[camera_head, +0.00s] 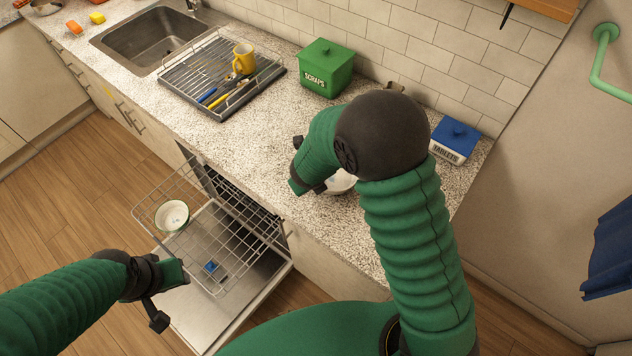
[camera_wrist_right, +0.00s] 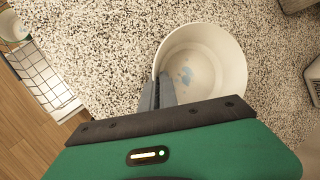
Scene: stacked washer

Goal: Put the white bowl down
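The white bowl (camera_wrist_right: 205,60) shows in the right wrist view, with a blue patch on its inside. In the head view only a small part of the white bowl (camera_head: 341,182) shows, over the counter near its front edge; my right arm hides the rest. My right gripper (camera_wrist_right: 165,92) has its fingers pinched together on the bowl's near left rim. I cannot tell whether the bowl touches the counter. My left gripper (camera_head: 158,312) is away from the bowl, low in front of the open dishwasher; its finger gap is not clear.
The speckled counter (camera_wrist_right: 95,75) is bare left of the bowl. A green scraps box (camera_head: 326,70), a blue-lidded tablets box (camera_head: 454,140) and a drying rack (camera_head: 190,66) with a yellow mug (camera_head: 243,58) stand on it. The dishwasher rack (camera_head: 262,226) is out, holding a green-rimmed bowl (camera_head: 172,216).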

